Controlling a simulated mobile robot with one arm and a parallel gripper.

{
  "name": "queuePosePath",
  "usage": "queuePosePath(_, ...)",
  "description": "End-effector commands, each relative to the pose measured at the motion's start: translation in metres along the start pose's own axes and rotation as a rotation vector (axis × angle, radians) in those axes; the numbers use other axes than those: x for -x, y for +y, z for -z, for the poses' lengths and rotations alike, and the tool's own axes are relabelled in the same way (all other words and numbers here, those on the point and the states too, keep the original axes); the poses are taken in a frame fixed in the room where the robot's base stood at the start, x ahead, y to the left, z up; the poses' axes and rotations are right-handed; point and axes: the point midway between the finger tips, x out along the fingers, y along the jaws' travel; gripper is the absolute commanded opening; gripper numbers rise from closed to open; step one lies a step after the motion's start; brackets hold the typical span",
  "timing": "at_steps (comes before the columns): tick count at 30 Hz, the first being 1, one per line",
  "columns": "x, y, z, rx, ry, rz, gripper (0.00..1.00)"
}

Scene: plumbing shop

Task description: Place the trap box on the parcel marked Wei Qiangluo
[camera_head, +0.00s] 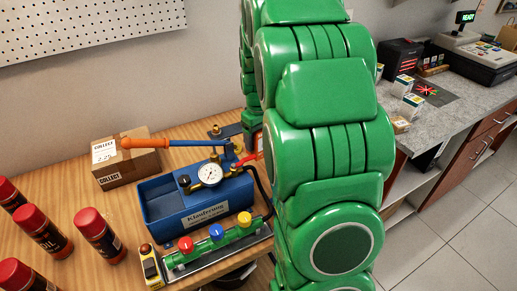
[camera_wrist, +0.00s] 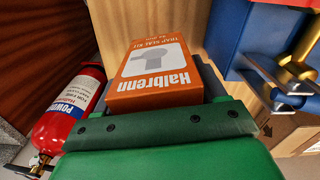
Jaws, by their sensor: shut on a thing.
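An orange and white box (camera_wrist: 155,72) printed "Halbrenn" and "trap seal kit" fills the middle of the wrist view. My gripper (camera_wrist: 160,88) is shut on it, with the dark fingers partly hidden beside and behind it. A cardboard parcel (camera_head: 127,166) with white "COLLECT" labels lies on the wooden bench at the back left. No name on it is readable from here.
A blue pump (camera_head: 195,205) with a gauge and orange-tipped lever stands beside the parcel. A fire extinguisher (camera_wrist: 70,108) stands left in the wrist view. A grey counter (camera_head: 440,105) is at right.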

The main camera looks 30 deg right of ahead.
Motion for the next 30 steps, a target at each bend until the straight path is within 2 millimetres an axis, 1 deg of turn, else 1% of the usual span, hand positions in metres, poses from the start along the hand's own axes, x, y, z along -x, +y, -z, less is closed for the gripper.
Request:
queuePosePath(1,0.009,0.0,0.0,0.0,0.002,-0.001,0.32)
queuePosePath(3,0.018,0.0,0.0,0.001,0.002,-0.001,0.32)
queuePosePath(6,0.026,0.0,0.001,0.001,0.003,-0.001,0.32)
queuePosePath(11,0.035,0.0,0.001,0.001,0.003,-0.001,0.32)
queuePosePath(13,0.045,0.0,0.001,0.001,0.004,-0.001,0.32)
queuePosePath(14,0.052,0.0,0.001,0.001,0.005,-0.001,0.32)
queuePosePath(17,0.079,0.0,0.001,0.002,0.004,-0.002,0.32)
queuePosePath(18,0.092,0.0,0.002,0.002,0.006,-0.003,0.32)
queuePosePath(21,0.124,0.0,0.002,0.001,0.005,-0.002,0.32)
queuePosePath(24,0.152,0.001,0.002,0.001,0.006,-0.003,0.32)
queuePosePath(30,0.192,0.0,0.001,0.001,0.004,-0.002,0.32)
